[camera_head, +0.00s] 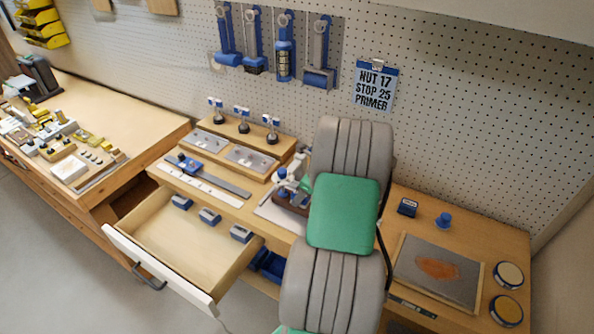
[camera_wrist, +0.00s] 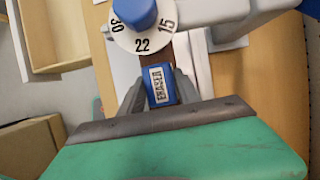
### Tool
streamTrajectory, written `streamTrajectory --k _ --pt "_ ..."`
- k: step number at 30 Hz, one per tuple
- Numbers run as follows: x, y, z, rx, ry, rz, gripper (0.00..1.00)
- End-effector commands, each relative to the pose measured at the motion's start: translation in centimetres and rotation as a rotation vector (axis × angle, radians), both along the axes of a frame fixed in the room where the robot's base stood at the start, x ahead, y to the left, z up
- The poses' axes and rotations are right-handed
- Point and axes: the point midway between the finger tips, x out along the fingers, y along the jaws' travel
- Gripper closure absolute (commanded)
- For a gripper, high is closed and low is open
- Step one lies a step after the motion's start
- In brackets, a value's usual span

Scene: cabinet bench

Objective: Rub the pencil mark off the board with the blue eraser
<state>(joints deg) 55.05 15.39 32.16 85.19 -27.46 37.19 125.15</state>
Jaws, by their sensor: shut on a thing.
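In the wrist view my gripper (camera_wrist: 160,88) is shut on the blue eraser (camera_wrist: 160,84), whose white label reads ERASER. A pale flat surface, perhaps the board (camera_wrist: 124,68), shows beyond the fingers; I cannot tell whether the eraser touches it. In the head view a pale board-like piece (camera_head: 277,214) lies on the bench left of my arm, partly covered. My arm hides the gripper and eraser there. I see no pencil mark in either view.
A device with a blue knob and a numbered dial (camera_wrist: 142,42) stands close beyond the fingers. An open drawer (camera_head: 185,240) juts out at the left front. A steel ruler (camera_head: 215,178) lies behind it. A grey plate with an orange patch (camera_head: 440,272) lies at the right.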

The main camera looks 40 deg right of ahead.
Motion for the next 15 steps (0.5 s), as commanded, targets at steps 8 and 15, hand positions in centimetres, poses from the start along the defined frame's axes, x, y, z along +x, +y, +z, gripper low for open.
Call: streamTrajectory --k 8,15 --pt "0.2 0.3 2.6 -0.001 0.0 -0.001 0.99" --pt "0.1 0.2 4.5 0.0 0.0 -0.003 0.99"
